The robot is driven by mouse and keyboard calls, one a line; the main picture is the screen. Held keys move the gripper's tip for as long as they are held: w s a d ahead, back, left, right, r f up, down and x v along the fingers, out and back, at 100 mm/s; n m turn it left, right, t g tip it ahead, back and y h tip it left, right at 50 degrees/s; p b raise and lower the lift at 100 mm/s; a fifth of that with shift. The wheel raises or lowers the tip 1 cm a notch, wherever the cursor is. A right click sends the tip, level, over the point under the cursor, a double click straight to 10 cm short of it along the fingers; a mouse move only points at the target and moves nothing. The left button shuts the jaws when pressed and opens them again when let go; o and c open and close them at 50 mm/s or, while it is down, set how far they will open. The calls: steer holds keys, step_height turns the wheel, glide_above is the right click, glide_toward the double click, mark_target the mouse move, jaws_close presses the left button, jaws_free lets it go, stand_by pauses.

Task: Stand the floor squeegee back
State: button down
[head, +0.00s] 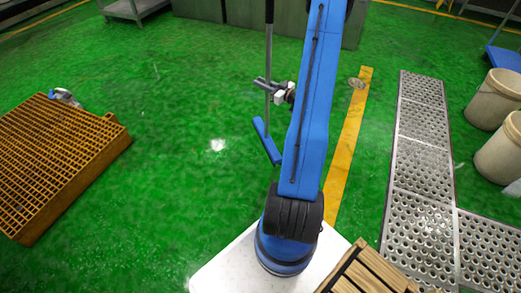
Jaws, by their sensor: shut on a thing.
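The floor squeegee has a dark upright pole (269,45) and a blue head (266,141) at its lower end. My gripper (267,84) is shut on the squeegee's pole, above the blue head. The pole stands close to vertical in the head view, and its top runs out of the picture. Whether the blue head touches the green floor, I cannot tell. My blue arm covers part of the view just right of the squeegee.
An orange grated platform (60,150) lies at the left. A perforated metal walkway (423,140) and pale buckets (495,98) are at the right. Grey cabinets (285,22) stand at the back. The green floor between platform and squeegee is clear.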

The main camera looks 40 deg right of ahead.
step_height(320, 180, down, 10)
stand_by(0.8)
steer(key=shift+w+a, duration=0.1)
steer(key=c, duration=1.6)
jaws_free()
steer(key=s, duration=0.4)
steer(key=s+d, duration=0.1)
steer(key=s, duration=0.3)
steer(key=s+d, duration=0.1)
steer(key=s, duration=0.3)
